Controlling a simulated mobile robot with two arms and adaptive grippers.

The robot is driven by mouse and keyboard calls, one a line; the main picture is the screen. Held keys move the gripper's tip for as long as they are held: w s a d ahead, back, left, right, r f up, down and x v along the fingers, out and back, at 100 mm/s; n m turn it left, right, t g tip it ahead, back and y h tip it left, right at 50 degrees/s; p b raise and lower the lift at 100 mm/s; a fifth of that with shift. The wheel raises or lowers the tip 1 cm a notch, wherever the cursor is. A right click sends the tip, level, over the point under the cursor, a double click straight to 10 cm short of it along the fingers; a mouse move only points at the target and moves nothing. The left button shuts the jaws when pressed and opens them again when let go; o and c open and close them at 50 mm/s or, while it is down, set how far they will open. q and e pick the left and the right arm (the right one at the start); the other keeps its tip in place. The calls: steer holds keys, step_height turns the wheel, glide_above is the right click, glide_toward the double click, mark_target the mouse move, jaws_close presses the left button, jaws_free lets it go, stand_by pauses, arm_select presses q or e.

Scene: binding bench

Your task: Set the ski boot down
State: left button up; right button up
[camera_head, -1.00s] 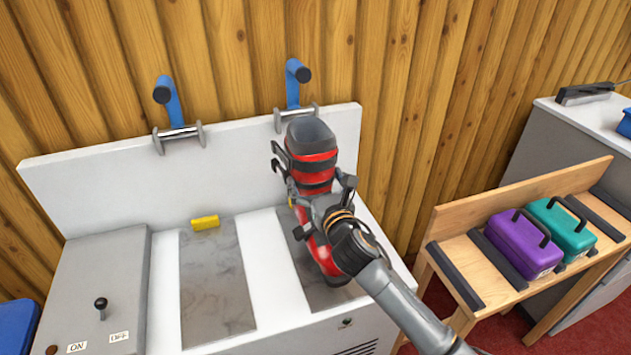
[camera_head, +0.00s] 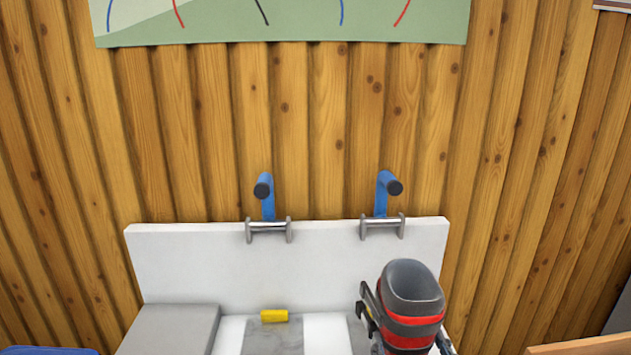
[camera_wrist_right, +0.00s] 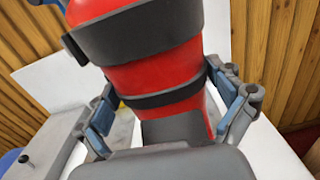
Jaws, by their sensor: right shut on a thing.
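The ski boot (camera_head: 411,284) is red with a dark grey cuff and black straps. It is upright at the right end of the white bench (camera_head: 178,265), in front of the right blue-handled clamp (camera_head: 383,226). My right gripper (camera_head: 405,330) is shut on the boot, one finger on each side. In the wrist view the boot (camera_wrist_right: 157,78) fills the middle between the gripper's two blue-grey pads (camera_wrist_right: 165,112). The boot's sole is hidden, so I cannot tell whether it touches the bench. My left gripper is out of view.
A yellow block (camera_head: 274,315) lies on the left grey strip (camera_head: 272,339). A left blue-handled clamp (camera_head: 268,229) sits on the back panel. A grey box (camera_head: 170,330) is at the bench's left. A wooden edge (camera_head: 585,346) shows at lower right. The wood wall stands behind.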

steer(key=s, duration=0.2)
steer(key=s+d, duration=0.1)
steer(key=s, duration=0.1)
steer(key=s+f, duration=0.1)
steer(key=s, duration=0.1)
steer(key=shift+s+d, duration=0.15)
steer(key=shift+d, duration=0.2)
steer(key=s+f, duration=0.1)
steer(key=s, duration=0.1)
steer(key=s+f, duration=0.1)
steer(key=s, duration=0.2)
steer(key=s+f, duration=0.1)
steer(key=s, duration=0.2)
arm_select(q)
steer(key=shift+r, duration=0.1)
arm_select(e)
steer(key=shift+r, duration=0.1)
